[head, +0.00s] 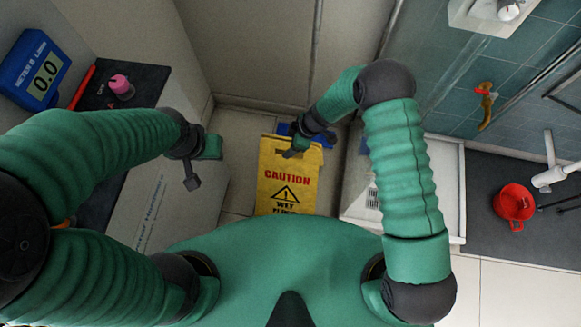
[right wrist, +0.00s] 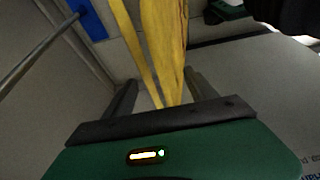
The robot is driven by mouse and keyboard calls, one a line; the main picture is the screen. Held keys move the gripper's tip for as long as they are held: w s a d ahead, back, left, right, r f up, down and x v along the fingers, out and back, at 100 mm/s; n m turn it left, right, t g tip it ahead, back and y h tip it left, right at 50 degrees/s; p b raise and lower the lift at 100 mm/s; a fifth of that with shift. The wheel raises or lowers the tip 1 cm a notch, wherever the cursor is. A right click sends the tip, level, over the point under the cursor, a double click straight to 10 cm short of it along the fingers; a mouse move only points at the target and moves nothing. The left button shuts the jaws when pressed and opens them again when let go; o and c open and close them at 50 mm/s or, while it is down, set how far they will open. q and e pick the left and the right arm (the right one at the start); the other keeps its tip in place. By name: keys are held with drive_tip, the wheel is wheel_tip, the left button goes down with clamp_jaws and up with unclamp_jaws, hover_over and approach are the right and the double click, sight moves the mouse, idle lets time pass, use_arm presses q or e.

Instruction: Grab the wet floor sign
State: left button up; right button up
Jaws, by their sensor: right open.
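The yellow wet floor sign (head: 272,190) stands on the floor in the middle of the head view, with CAUTION in red and a black warning triangle. My right gripper (head: 291,152) is at the sign's upper edge. In the right wrist view, the yellow sign (right wrist: 165,45) reaches in between the two spread fingers of my right gripper (right wrist: 160,95); the jaws are open, and I cannot tell whether they touch it. My left gripper (head: 197,168) hangs left of the sign, apart from it; its jaw opening is unclear.
A blue item (head: 327,140) lies behind the sign near the wall. A white unit (head: 355,190) stands close to its right. A counter at left bears a blue meter (head: 42,68) and a pink item (head: 120,86). A red pot (head: 513,205) is far right.

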drive_tip(key=shift+c, duration=0.4)
clamp_jaws()
